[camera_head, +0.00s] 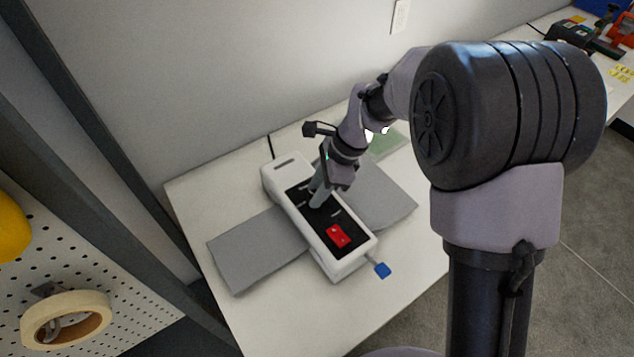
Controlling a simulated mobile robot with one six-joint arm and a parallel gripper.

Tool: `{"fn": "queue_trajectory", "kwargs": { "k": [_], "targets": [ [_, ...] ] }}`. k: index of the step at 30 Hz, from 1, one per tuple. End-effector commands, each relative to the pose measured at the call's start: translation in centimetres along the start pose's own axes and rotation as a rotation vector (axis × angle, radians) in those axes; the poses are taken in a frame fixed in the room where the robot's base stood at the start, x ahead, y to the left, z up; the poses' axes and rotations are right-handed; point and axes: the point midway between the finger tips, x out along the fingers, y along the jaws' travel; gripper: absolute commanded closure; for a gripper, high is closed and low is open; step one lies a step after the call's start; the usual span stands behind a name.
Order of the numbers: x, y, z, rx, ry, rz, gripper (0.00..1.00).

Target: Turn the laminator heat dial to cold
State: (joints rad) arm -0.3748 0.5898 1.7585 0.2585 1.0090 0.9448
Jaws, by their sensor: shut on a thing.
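The laminator (284,176) is a long white unit with a black top panel, lying at an angle on the white table. A red rocker switch (338,236) sits near the front end of the panel. My gripper (317,199) points down onto the middle of the black panel, behind the red switch. It is shut at the heat dial's place, and its fingers and wrist hide the dial. White marks show on the panel around the fingertips, but they are too small to read, so the dial's setting cannot be told.
Grey sheets (252,250) extend from both sides of the laminator. A blue-tipped lever (382,270) sticks out at its front right. A green sheet (388,143) lies behind my arm. A pegboard (130,310) with a tape roll (66,318) stands at left. The front of the table (300,320) is clear.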

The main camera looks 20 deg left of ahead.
Motion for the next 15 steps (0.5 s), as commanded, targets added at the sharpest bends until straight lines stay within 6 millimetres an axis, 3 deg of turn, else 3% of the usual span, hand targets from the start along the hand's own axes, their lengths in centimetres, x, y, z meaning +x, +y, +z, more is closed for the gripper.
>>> {"fn": "queue_trajectory", "kwargs": {
  "k": [15],
  "targets": [
    [-0.41,-0.28,0.26,-0.453,0.0,0.19,1.0]
  ]
}}
